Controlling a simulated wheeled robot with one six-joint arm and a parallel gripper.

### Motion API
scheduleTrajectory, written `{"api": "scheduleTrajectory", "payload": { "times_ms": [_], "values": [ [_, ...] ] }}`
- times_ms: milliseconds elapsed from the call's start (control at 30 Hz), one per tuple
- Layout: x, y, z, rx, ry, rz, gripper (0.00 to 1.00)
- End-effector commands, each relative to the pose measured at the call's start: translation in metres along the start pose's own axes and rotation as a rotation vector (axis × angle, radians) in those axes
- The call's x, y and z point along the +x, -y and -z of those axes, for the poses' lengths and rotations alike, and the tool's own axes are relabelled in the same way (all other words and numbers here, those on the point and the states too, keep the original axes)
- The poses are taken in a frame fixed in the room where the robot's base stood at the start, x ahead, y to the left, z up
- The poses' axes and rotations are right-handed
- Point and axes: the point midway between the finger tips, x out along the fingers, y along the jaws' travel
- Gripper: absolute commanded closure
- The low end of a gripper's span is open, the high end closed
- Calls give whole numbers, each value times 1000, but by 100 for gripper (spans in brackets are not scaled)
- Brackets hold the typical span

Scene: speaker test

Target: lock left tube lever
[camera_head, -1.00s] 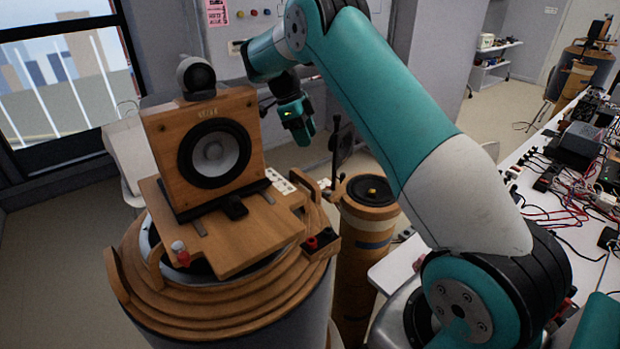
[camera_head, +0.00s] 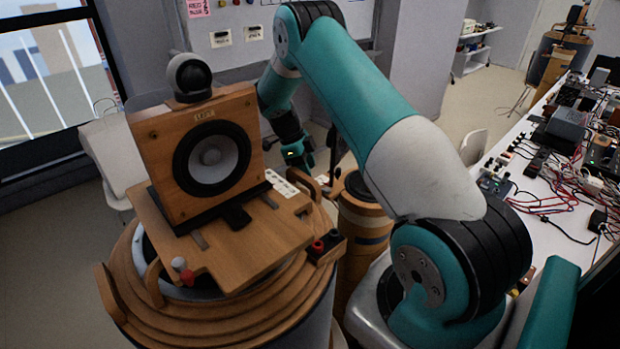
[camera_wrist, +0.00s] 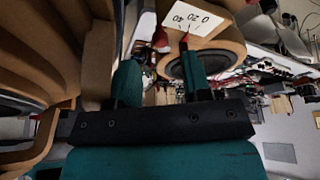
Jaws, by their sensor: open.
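My gripper (camera_head: 298,152) is beside the right edge of the wooden speaker stand, above and left of a wooden tube (camera_head: 364,212). In the wrist view, my gripper (camera_wrist: 160,80) has its two teal fingers apart with nothing clearly held between them. A white scale card (camera_wrist: 198,18) marked 0, 20, 40 is beyond the fingers there, with a thin dark reddish piece below it, close to the right finger. I cannot tell if that piece is the left tube lever. In the head view, no lever can be made out for certain, as my gripper and arm cover part of that area.
A wooden speaker (camera_head: 160,140) with a dark round camera-like ball (camera_head: 190,76) on top stands on the wooden board (camera_head: 245,250). Red and black terminals (camera_head: 322,244) sit at the board's right edge. A bench (camera_head: 525,215) with cables and devices is at right.

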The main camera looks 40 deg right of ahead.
Motion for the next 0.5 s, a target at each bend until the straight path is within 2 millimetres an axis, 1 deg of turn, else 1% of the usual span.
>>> {"api": "scheduleTrajectory", "payload": {
  "times_ms": [100,200,300,500],
  "values": [
    [20,-1,1,-2,-3,-2,55],
    [35,0,0,-1,-3,0,55],
    [46,0,-1,-2,-2,1,55],
    [53,-1,-2,-4,0,2,55]
  ]
}}
